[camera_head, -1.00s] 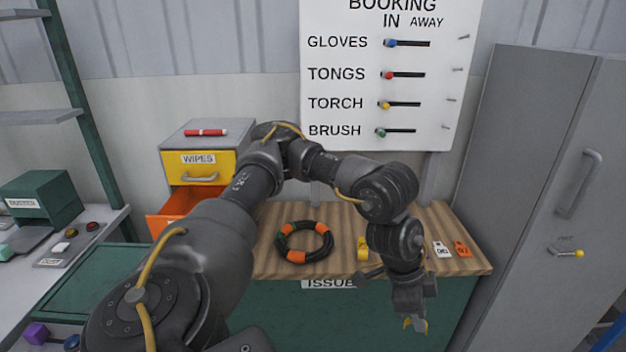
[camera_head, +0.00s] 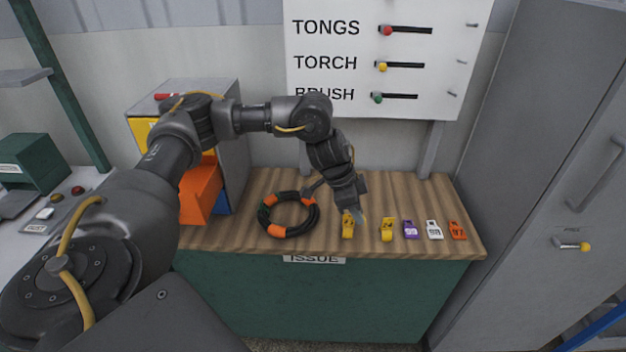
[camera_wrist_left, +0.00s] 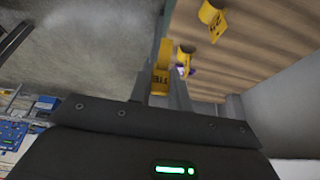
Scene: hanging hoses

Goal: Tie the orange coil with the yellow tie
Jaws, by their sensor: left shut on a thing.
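The coil (camera_head: 289,214) is a black ring of hose with orange bands, lying flat on the left part of the wooden bench top. My left gripper (camera_head: 358,212) is to its right, apart from it, over the bench. In the left wrist view its jaws are shut on a yellow tie (camera_wrist_left: 160,82) with dark lettering. That tie is hard to make out in the head view. Another yellow tie (camera_head: 348,228) stands on the bench right by the gripper; whether they touch is unclear. A further yellow tie (camera_head: 387,230) stands to its right. My right gripper is out of view.
A purple tie (camera_head: 410,230), a white tie (camera_head: 433,230) and an orange tie (camera_head: 457,230) continue the row to the right. An open orange drawer (camera_head: 201,192) juts out left of the coil. A lettered board (camera_head: 385,60) hangs behind; a grey cabinet (camera_head: 540,150) stands right.

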